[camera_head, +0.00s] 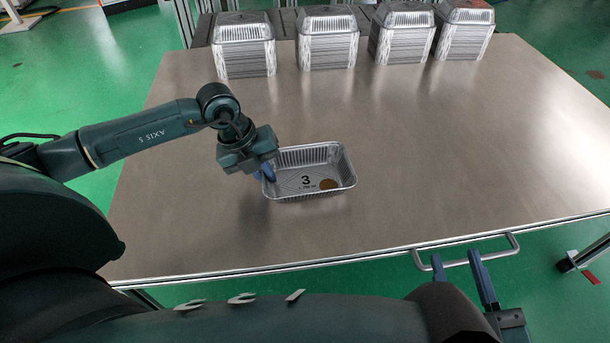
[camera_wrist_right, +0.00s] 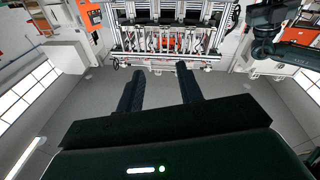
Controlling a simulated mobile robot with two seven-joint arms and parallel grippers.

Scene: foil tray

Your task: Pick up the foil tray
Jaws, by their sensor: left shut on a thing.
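A single silver foil tray (camera_head: 338,181) is on the metal table in the head view, with its open side up. Its floor shows a "3" and a round brown spot. My left gripper (camera_head: 268,172) is shut on the tray's left wall. I cannot tell whether the tray's base touches the table. My right gripper (camera_head: 459,264) is open and empty by the table's front edge, well away from the tray. In the right wrist view its two fingers (camera_wrist_right: 160,85) are spread with nothing between them.
Several stacks of upturned foil trays (camera_head: 328,50) stand along the back edge of the metal table (camera_head: 430,150). A metal handle (camera_head: 500,252) sticks out from the front edge near my right gripper.

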